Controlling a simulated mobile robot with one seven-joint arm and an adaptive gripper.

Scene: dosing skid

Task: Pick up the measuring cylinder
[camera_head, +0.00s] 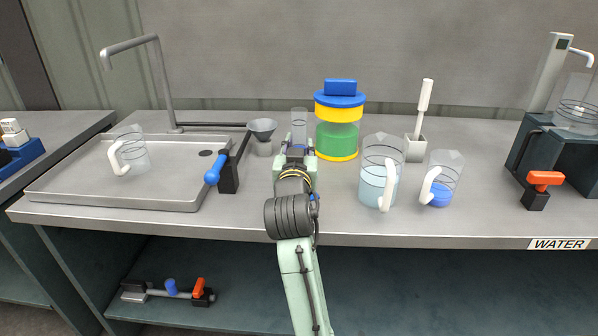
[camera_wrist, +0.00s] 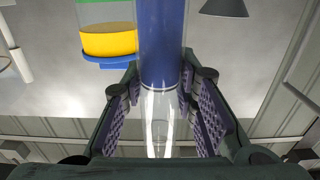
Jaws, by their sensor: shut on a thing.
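The measuring cylinder (camera_head: 299,119) is a tall, narrow clear vessel near the back of the bench, just left of the large banded jar. In the wrist view the cylinder (camera_wrist: 161,45) runs between the fingers, part of it blue and part clear. My gripper (camera_head: 297,152) is shut on it, with a padded finger on each side in the wrist view (camera_wrist: 163,92). In the head view my gripper and arm hide the cylinder's lower part and base, so I cannot tell whether it touches the bench.
The blue-lidded banded jar (camera_head: 337,140) stands close on the right, and a grey funnel (camera_head: 262,131) close on the left. Two jugs, a larger (camera_head: 393,150) and a smaller (camera_head: 451,165), stand further right. A blue-handled valve (camera_head: 228,172) and sink tray (camera_head: 85,192) are left.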

